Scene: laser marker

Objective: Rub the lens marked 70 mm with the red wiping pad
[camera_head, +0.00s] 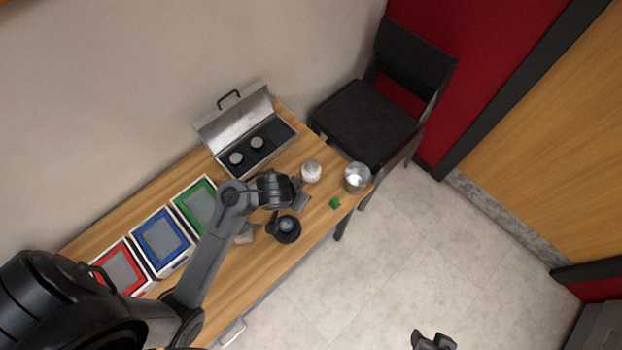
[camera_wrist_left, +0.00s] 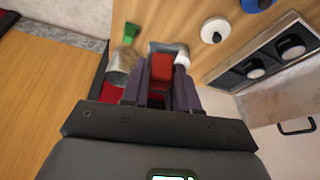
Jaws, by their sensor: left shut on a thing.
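My left gripper (camera_wrist_left: 161,85) is shut on the red wiping pad (camera_wrist_left: 161,69), which stands out between its fingers. In the head view my left gripper (camera_head: 299,196) is above the table, near the black round holder (camera_head: 287,236) with a bluish lens (camera_head: 287,225) in it. Two more lenses, one (camera_head: 237,158) and another (camera_head: 257,142), sit in the open case (camera_head: 284,133); they also show in the wrist view (camera_wrist_left: 255,70) (camera_wrist_left: 290,47). No 70 mm marking is legible. My right gripper (camera_head: 433,341) is partly in view at the bottom edge, away from the table.
Red (camera_head: 104,263), blue (camera_head: 144,238) and green (camera_head: 181,200) framed trays lie at the left. A black chair (camera_head: 366,122) stands behind the table.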

